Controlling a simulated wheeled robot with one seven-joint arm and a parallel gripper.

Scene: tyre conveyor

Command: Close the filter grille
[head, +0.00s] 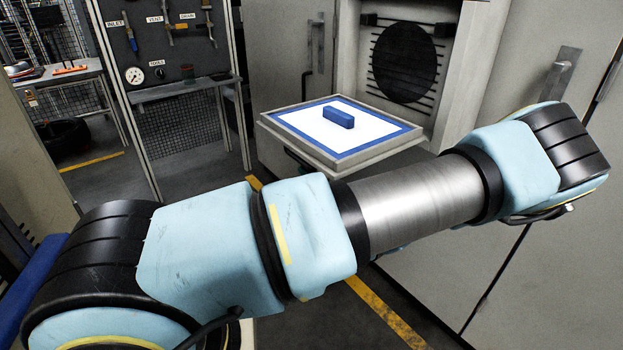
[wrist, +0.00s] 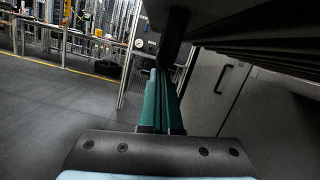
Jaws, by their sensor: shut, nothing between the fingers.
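The filter grille (head: 345,153) is a tray-like panel with a grey rim, hinged down and lying about level in front of the cabinet opening. Its inner face shows a white sheet with a blue border and a blue block (head: 340,116). A dark bar, apparently a handle, hangs at its near left underside (head: 297,160). In the wrist view, my gripper (wrist: 160,75) has its teal fingers together and empty. Their tips are close to a dark bar (wrist: 172,40) under a dark overhanging panel, likely the grille's underside. I cannot tell whether they touch. The head view does not show my gripper.
The cabinet opening (head: 404,63) behind the grille shows a round dark disc and slats. A cabinet door with a handle (head: 562,72) stands at right. A tool board (head: 165,45) and a bench (head: 62,78) are at left. My arm spans the foreground.

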